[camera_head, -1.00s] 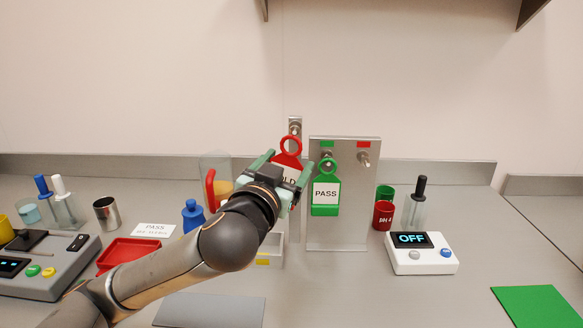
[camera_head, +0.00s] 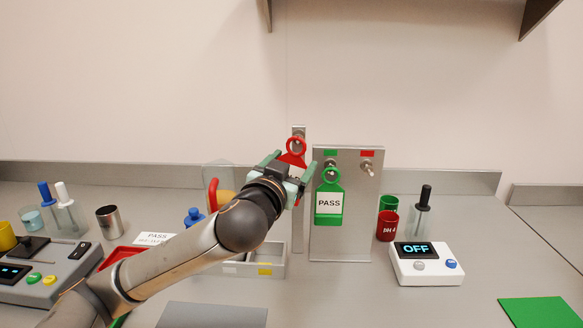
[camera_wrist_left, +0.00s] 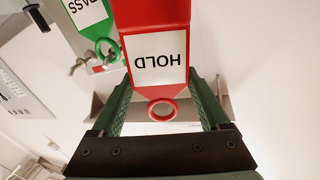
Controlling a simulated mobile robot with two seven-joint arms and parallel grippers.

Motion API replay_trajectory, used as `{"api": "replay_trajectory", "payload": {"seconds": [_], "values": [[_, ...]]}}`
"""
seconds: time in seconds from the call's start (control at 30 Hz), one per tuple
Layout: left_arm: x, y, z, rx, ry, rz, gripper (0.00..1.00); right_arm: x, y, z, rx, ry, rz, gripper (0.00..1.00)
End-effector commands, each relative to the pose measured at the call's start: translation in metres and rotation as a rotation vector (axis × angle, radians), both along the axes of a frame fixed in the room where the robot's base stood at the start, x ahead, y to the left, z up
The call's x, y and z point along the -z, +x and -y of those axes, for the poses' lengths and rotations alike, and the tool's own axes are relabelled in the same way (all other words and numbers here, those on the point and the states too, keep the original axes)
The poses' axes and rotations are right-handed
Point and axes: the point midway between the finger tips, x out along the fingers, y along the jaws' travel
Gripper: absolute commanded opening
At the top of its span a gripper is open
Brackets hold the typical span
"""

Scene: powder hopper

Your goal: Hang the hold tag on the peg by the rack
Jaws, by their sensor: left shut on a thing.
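The red hold tag (camera_wrist_left: 158,62) is in my left gripper (camera_head: 288,178), which is shut on it by its sides. In the head view its red ring (camera_head: 296,147) stands above the gripper, in front of the narrow metal post (camera_head: 299,222) left of the rack. The top of the post (camera_head: 299,132) shows just above the ring. The peg itself is mostly hidden there, and I cannot tell whether the ring touches it. In the left wrist view the fingers (camera_wrist_left: 163,95) flank the tag and HOLD reads upside down. My right gripper is not in view.
The metal rack (camera_head: 345,235) carries a green pass tag (camera_head: 328,203) on its green-marked peg; its red-marked peg (camera_head: 368,168) is bare. A grey bin (camera_head: 270,270) stands below my arm. Red and green cups (camera_head: 388,225) and a white device (camera_head: 427,265) are at the right.

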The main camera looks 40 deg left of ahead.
Motion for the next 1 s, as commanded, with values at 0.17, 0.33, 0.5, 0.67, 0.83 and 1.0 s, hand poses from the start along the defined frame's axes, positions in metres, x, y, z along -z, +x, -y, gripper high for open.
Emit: {"api": "replay_trajectory", "payload": {"seconds": [0.17,0.33,0.5,0.67,0.83,1.0], "values": [[0.001,0.009,-0.006,-0.002,0.000,0.000,0.25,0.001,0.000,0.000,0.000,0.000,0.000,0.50],[0.001,0.018,-0.012,-0.003,-0.001,0.001,0.25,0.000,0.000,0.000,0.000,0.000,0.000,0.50],[0.002,0.027,-0.017,-0.003,0.000,0.001,0.25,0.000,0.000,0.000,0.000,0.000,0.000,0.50],[0.007,0.033,-0.021,-0.001,-0.002,0.000,0.25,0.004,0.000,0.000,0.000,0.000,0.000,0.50],[0.010,0.037,-0.024,-0.002,-0.002,0.001,0.25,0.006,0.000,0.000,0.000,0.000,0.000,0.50],[0.011,0.039,-0.024,-0.001,-0.001,0.000,0.25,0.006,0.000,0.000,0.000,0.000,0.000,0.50]]}}
